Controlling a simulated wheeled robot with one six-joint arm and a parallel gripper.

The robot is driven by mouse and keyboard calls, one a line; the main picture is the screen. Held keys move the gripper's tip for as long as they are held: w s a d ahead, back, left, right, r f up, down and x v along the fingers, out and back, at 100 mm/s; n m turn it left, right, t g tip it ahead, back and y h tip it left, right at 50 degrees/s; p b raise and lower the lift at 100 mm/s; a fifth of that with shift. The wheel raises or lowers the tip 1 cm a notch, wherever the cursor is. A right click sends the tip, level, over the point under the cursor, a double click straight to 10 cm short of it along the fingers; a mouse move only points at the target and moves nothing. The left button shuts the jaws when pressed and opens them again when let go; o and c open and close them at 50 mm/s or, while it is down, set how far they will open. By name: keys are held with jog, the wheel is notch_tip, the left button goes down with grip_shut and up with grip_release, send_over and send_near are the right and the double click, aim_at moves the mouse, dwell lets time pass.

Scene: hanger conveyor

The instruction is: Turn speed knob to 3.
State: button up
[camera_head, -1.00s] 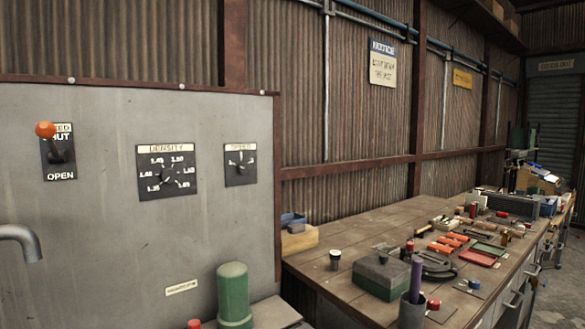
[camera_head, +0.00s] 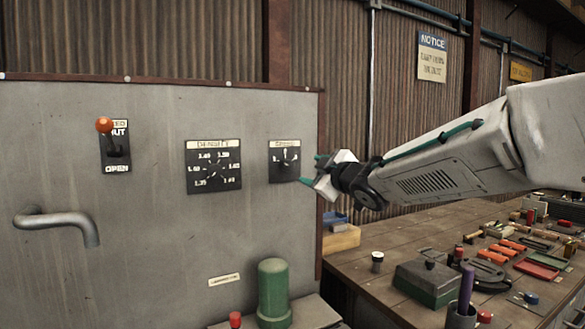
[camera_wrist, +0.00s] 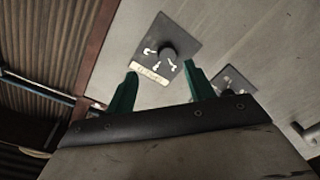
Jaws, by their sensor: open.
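The speed knob (camera_head: 286,160) sits on a small dark square plate with white marks, at the right of the grey panel (camera_head: 60,180). In the wrist view the round black speed knob (camera_wrist: 168,52) is just beyond my fingertips, a little above the gap between them. My gripper (camera_head: 309,168) is open and empty, with its green fingers pointing at the panel just right of the speed plate. In the wrist view my gripper (camera_wrist: 160,70) has its two fingers spread apart, not touching the knob. The knob's exact setting is too small to read.
The larger density dial (camera_head: 213,167) is left of the speed plate. An orange-ball lever (camera_head: 104,125) and a bent pipe (camera_head: 60,222) are farther left. A green cylinder (camera_head: 273,290) stands below. A cluttered workbench (camera_head: 400,245) extends to the right.

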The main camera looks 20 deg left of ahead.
aim_at(289, 166)
jog(key=shift+n+y, duration=0.3)
jog(key=shift+n, duration=0.1)
jog(key=x, duration=0.5)
jog(key=s+a+x, duration=0.1)
jog(key=x, duration=0.1)
jog(key=shift+a+f, duration=0.15)
jog(key=shift+w+a, duration=0.5)
jog(key=shift+a, duration=0.05)
jog(key=c, duration=1)
